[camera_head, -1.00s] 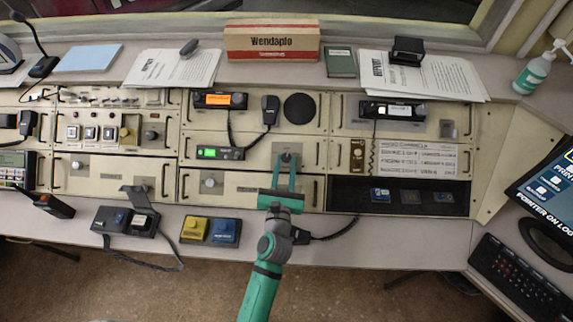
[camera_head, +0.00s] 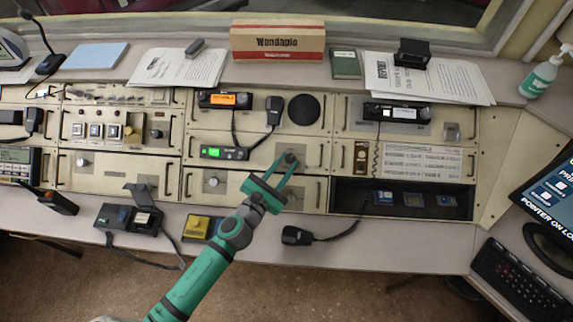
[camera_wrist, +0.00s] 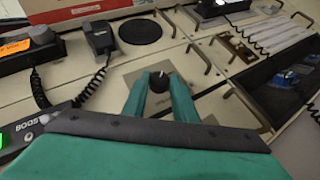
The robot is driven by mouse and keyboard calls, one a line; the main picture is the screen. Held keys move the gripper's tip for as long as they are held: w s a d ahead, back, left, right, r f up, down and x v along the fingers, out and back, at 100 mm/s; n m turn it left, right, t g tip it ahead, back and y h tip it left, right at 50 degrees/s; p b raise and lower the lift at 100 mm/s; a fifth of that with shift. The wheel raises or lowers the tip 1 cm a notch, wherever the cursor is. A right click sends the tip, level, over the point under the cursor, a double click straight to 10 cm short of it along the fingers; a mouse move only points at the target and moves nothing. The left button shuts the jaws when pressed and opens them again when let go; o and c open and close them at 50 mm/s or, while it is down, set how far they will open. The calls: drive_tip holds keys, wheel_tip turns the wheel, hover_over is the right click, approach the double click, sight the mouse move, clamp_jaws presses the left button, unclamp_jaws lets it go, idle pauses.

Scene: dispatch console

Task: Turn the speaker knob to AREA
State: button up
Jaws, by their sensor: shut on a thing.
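The speaker knob (camera_wrist: 159,82) is a small dark round knob with a light pointer mark, on a grey plate of the cream console panel below the round black speaker. My gripper (camera_head: 287,160) reaches it from the front. Its green fingers are closed on the knob, one on each side, as the wrist view (camera_wrist: 160,84) shows. The lettering around the knob is too small to read, so I cannot tell which position it points at. In the head view the fingertips mostly cover the knob.
The round speaker (camera_head: 301,109) and a handset (camera_head: 274,110) with a coiled cord are above the knob. A lit radio (camera_head: 224,153) is to the left. A dark open bay (camera_head: 350,198) lies to the lower right. A loose microphone (camera_head: 297,236) rests on the front desk.

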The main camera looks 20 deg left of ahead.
drive_tip(key=shift+a+m+g+h, duration=0.2)
drive_tip(key=shift+m+g+h, duration=0.25)
drive_tip(key=shift+m+h, duration=0.4)
drive_tip(key=shift+a+m+g+h, duration=0.15)
drive_tip(key=shift+m+g+h, duration=0.4)
drive_tip(key=shift+m, duration=0.4)
drive_tip(key=shift+m+h, duration=0.3)
drive_tip(key=o, duration=1)
drive_tip(key=shift+r, duration=0.1)
drive_tip(key=shift+o, duration=0.2)
drive_tip(key=v, duration=1)
drive_tip(key=shift+s+a, duration=0.2)
drive_tip(key=shift+s, duration=0.15)
drive_tip(key=shift+s, duration=0.1)
